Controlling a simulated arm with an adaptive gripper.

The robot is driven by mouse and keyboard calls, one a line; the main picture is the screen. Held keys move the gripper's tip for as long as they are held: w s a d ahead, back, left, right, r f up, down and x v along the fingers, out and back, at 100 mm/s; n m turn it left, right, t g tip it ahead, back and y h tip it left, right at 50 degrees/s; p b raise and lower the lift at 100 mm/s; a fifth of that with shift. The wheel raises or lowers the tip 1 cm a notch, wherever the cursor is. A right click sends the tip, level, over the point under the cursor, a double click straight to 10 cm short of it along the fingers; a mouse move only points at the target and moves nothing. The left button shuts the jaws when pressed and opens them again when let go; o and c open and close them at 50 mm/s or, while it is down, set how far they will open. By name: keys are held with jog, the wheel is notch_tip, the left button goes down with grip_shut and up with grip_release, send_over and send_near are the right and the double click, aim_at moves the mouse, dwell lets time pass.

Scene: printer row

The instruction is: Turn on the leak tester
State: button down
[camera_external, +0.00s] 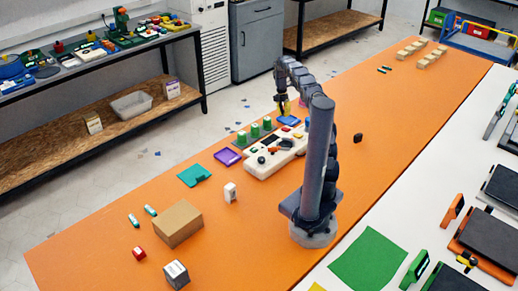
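A white device with a red part and dark knobs (263,163) lies on the orange table, left of my arm's base; it looks like the leak tester. Its labels are too small to read, and my arm hides part of its right end. My gripper (282,110) points down beyond the device's far end, near a small yellow object (288,107) and a blue piece (287,120). It appears apart from the device. The fingers are too small to tell whether they are open or shut.
Green cylinders (254,131) stand along the device's far-left side. A dark lump (358,138) lies right of my arm.

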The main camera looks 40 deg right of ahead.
aim_at(285, 133)
jog(key=f, duration=0.4)
jog(key=s+f, duration=0.1)
jog(key=f, duration=0.2)
jog(key=shift+s, duration=0.1)
jog(key=shift+f, duration=0.1)
